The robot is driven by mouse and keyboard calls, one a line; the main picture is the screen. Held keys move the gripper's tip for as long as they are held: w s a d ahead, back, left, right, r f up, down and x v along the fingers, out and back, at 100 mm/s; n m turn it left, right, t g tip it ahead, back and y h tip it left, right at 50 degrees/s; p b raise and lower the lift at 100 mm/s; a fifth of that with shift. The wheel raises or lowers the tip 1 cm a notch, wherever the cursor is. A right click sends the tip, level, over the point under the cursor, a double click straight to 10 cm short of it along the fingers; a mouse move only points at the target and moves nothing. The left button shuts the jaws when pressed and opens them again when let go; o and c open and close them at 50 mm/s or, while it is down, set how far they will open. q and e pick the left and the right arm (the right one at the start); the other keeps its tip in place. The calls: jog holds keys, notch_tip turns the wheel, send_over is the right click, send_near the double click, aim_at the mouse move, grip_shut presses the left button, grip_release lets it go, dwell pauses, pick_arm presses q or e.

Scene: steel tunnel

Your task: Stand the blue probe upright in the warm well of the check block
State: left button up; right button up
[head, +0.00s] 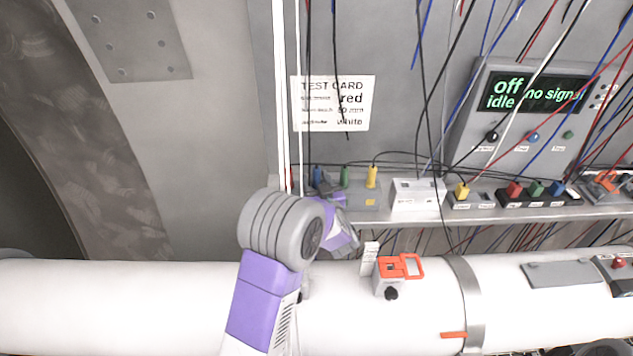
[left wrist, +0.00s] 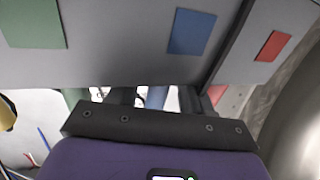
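The blue probe (head: 317,176) stands in a grey rack (head: 384,190) at the left end of the shelf, between a red and a green probe (head: 344,176). My left gripper (head: 326,196) is at the front of the rack, partly hidden by my own arm. In the left wrist view, its dark fingers (left wrist: 155,97) stand apart on either side of the blue probe (left wrist: 157,96), with small gaps showing. A white labelled block (head: 417,194) sits right of the rack; I cannot tell whether it is the check block, and its wells are not readable. My right gripper is out of view.
Grey units with coloured plugs (head: 535,193) line the shelf farther right, under a display box (head: 528,115) reading "off idle" and "no signal". Loose wires hang in front of the shelf. A white pipe (head: 150,300) with an orange-topped box (head: 390,275) runs below.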

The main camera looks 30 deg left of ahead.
pick_arm(q)
grip_shut()
